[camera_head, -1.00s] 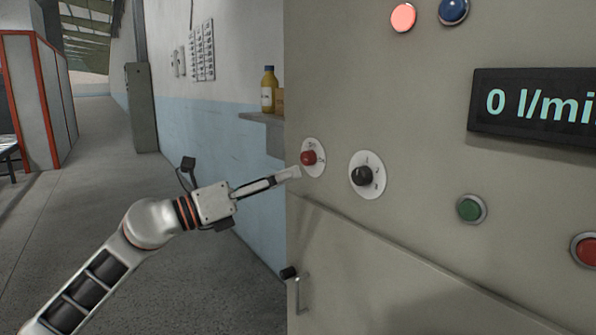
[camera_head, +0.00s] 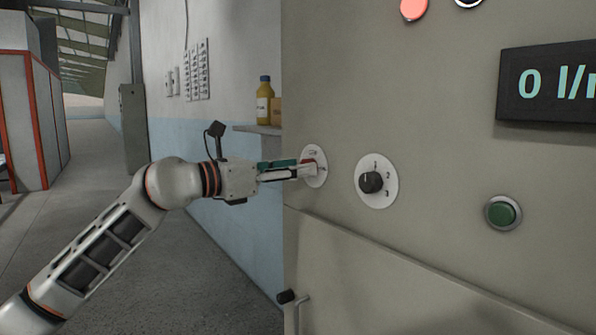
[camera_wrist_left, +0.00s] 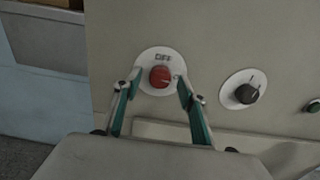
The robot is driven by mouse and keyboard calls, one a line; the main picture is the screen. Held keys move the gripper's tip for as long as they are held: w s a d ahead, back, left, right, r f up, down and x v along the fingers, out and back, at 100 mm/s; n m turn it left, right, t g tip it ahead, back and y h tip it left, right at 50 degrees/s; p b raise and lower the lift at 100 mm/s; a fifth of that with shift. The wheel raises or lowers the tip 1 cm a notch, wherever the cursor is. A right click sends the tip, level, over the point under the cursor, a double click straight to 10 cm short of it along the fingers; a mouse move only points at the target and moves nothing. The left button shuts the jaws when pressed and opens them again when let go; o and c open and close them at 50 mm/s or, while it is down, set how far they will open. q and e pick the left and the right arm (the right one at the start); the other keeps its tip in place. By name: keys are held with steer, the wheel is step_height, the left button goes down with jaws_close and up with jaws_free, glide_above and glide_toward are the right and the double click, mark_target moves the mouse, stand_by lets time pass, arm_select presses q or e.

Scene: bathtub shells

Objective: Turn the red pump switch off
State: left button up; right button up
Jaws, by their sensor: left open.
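The red pump switch (camera_head: 308,166) is a red knob on a white round plate on the grey panel. In the head view my left gripper (camera_head: 306,170) covers part of it. In the left wrist view the red knob (camera_wrist_left: 160,77) shows whole, with the word OFF above it on the plate. My left gripper (camera_wrist_left: 156,82) is open there, one finger on each side of the knob. I cannot tell whether the fingers touch it. My right gripper is not in view.
A black knob (camera_head: 370,182) with numbers on its plate sits just right of the switch. A green button (camera_head: 502,212) and a flow display (camera_head: 550,83) are farther right. A shelf with a yellow bottle (camera_head: 264,101) stands behind left.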

arm_select(q)
steer(key=shift+w+d, duration=0.25)
steer(key=shift+d, duration=0.15)
